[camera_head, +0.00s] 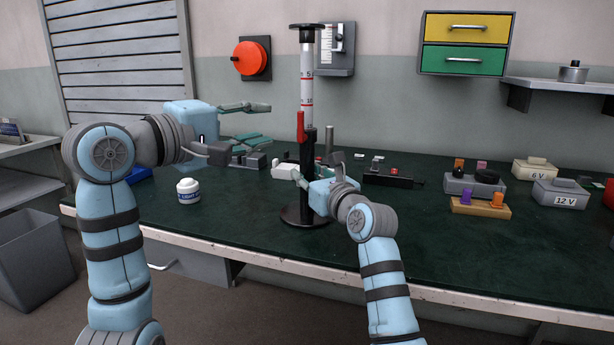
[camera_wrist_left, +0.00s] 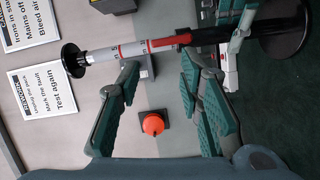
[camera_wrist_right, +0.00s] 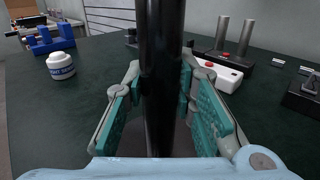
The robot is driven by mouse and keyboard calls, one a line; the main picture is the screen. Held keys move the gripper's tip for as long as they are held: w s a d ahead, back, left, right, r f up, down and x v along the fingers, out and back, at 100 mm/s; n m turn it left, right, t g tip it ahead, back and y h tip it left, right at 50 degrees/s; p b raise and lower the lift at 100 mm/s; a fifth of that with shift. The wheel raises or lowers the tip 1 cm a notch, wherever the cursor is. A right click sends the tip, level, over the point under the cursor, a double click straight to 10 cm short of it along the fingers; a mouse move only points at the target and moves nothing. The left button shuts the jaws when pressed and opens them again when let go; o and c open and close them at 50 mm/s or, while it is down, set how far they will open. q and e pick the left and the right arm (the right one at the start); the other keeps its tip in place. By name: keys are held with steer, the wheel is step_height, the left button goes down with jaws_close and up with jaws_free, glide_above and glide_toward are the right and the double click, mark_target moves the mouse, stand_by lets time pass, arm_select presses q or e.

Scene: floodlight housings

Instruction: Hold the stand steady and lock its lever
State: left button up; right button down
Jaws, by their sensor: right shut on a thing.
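The stand (camera_head: 307,90) is upright on the bench, with a white scaled upper post, a black lower post and a round black base (camera_head: 305,216). Its red lever (camera_head: 300,127) lies along the post at mid-height, also in the left wrist view (camera_wrist_left: 170,41). My right gripper (camera_wrist_right: 160,85) is shut on the black lower post (camera_wrist_right: 162,40), one finger on each side. My left gripper (camera_head: 264,122) is open and empty, left of the post at about the lever's height. In the left wrist view its fingers (camera_wrist_left: 158,68) point toward the post and lever without touching.
A white jar (camera_head: 188,191) stands left of the base. A white block with a red button (camera_wrist_right: 217,71) and a dark fixture with posts (camera_wrist_right: 242,45) sit behind the stand. Boxes (camera_head: 560,192) and coloured plugs (camera_head: 480,207) are at right. The front bench strip is mostly clear.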

arm_select(q)
steer(key=shift+c, duration=0.2)
steer(key=shift+d+f, duration=0.1)
steer(key=c, duration=0.3)
steer(key=d, duration=0.1)
steer(key=d+m, duration=0.1)
steer(key=s+d+f+m, duration=0.1)
steer(key=d, duration=0.1)
steer(key=shift+s+f+g+h, duration=0.1)
steer(key=shift+g+h, duration=0.3)
jaws_close()
steer(key=m, duration=1)
steer(key=s+d+m+t, duration=0.1)
steer(key=m, duration=1)
steer(key=s+d+m, duration=0.1)
steer(key=m, duration=1)
steer(key=shift+d+r+y, duration=0.2)
steer(key=shift+y, duration=0.2)
